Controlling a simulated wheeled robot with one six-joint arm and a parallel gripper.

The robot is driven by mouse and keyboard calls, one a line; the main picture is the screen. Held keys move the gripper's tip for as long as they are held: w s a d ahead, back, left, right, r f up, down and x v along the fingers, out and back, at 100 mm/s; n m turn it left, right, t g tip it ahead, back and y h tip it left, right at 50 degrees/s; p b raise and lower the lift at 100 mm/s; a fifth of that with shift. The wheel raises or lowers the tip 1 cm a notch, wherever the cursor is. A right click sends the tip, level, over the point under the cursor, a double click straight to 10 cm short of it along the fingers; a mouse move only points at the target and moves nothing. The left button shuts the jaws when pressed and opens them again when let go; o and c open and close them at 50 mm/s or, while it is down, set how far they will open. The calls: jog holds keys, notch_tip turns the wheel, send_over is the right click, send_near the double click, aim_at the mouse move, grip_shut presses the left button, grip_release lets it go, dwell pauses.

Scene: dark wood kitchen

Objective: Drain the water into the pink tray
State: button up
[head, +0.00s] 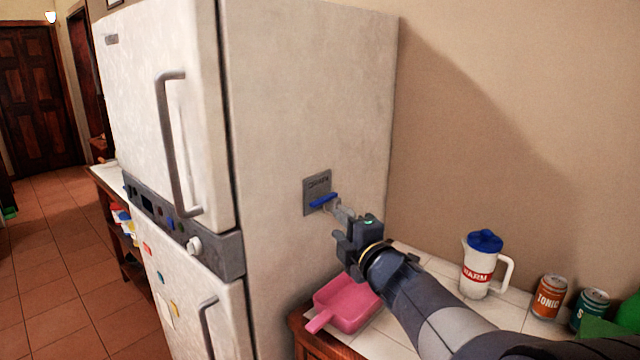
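A grey drain plate (317,190) with a blue lever (323,200) is on the right side wall of the white fridge (300,100). My gripper (341,212) reaches toward it from the lower right, its fingertips beside the lever and spout area. Whether the fingers touch the lever, and how far apart they are, I cannot tell. The pink tray (345,303) lies on the tiled counter against the fridge, below my gripper, its handle pointing lower left. No water shows.
On the tiled counter (405,335) to the right stand a white pitcher (476,280) with a blue lid, an orange tonic can (548,297) and a teal can (590,310). A green object (628,315) is at the right edge. The beige wall closes off the back.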

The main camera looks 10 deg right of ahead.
aim_at(319, 204)
jog(key=x, duration=0.4)
jog(key=p+x, duration=0.1)
jog(key=x, duration=0.6)
jog(key=shift+w+a+r, duration=0.15)
jog(key=shift+w+r, duration=0.15)
jog(key=shift+r, duration=0.05)
jog(key=shift+c, duration=0.4)
grip_shut()
